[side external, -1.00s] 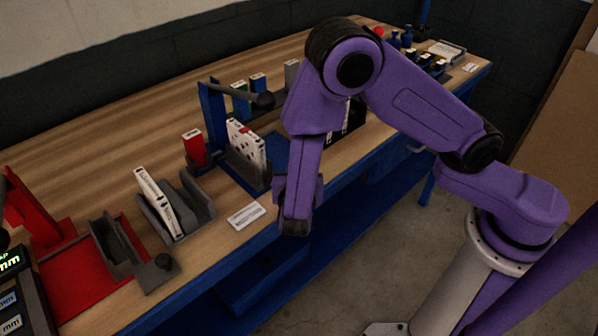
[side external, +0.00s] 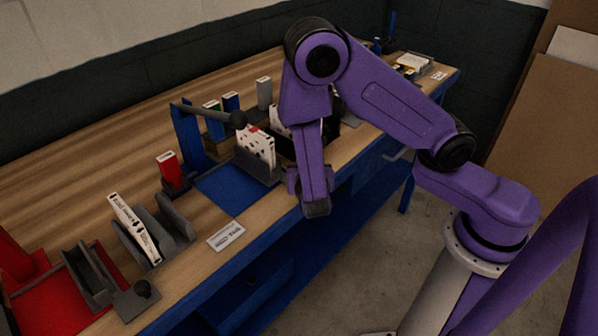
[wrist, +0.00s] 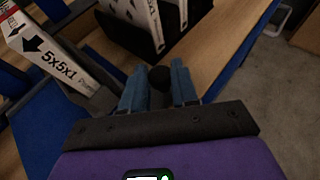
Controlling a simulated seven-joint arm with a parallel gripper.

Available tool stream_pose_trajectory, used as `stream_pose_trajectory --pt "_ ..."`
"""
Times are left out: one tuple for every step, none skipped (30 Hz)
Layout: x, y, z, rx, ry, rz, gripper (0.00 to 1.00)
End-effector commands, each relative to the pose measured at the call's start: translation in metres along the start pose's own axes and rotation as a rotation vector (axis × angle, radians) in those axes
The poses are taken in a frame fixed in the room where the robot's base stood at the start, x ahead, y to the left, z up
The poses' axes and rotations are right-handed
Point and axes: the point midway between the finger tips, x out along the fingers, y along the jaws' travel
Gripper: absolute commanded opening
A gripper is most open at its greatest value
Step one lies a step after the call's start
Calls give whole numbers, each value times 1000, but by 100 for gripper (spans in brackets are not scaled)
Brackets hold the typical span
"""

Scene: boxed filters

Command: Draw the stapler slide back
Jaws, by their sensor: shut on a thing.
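The stapler in the side view has a blue post (side external: 187,140), a dark arm ending in a black ball (side external: 238,119) and a flat blue base (side external: 226,188). Its grey slide (side external: 256,168) sits toward the right of the base and carries an upright white box (side external: 255,147). The box also shows at the left of the wrist view (wrist: 60,65). My gripper (wrist: 160,85) has its two blue fingers closed around the slide's black knob (wrist: 160,76). In the side view my wrist hides the fingertips and the knob.
A black holder (wrist: 165,38) with white boxes stands just beyond my fingers. A red box (side external: 168,165) in a stand, a grey tray (side external: 176,218) with a white box and a white label card (side external: 226,235) lie to the left. The bench's front edge is close.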

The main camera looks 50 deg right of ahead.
Motion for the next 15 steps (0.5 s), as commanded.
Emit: stream_pose_trajectory --pt "3 -3 2 2 -4 -8 0" --pt "3 -3 2 2 -4 -8 0" --pt "3 -3 2 2 -4 -9 0" --pt "3 -3 2 2 -4 -10 0" --pt "3 -4 2 2 -5 -11 0" --pt "3 -4 2 2 -5 -12 0" --pt "4 -4 2 2 -5 -13 0" --pt "4 -4 2 2 -5 -14 0" --pt "4 -5 3 3 -6 -15 35" --pt "4 -5 3 3 -6 -15 45" --pt "4 -5 3 2 -6 -15 52" --pt "4 -4 2 2 -5 -14 52" --pt "3 -4 2 2 -5 -13 52" --pt "3 -4 2 2 -4 -13 52" --pt "3 -4 2 2 -4 -12 52"
